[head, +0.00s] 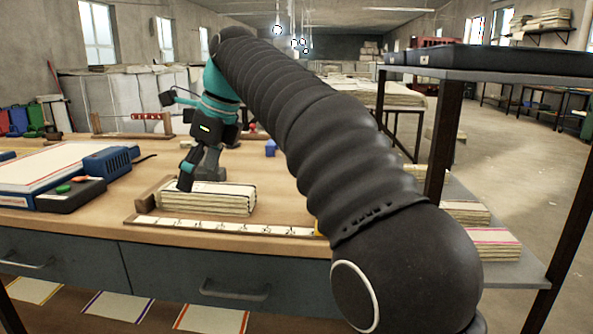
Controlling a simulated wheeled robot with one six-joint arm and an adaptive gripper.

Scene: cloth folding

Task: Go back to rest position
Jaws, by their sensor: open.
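My gripper (198,175) is at the end of my dark ribbed arm, which reaches across the picture from the lower right to the upper middle. The gripper points down over a stack of folded cloths (208,199) on the wooden table (275,222). Its fingers look apart, with no cloth seen between them. One finger hangs just above or at the left end of the stack; I cannot tell whether it touches. My arm hides part of the table's right side.
A white ruler strip (225,226) lies in front of the stack. A blue and black device (105,160) and a control box with buttons (70,193) stand at left. A dark metal shelf (495,62) rises at right, with cloth stacks (492,243) on its lower board.

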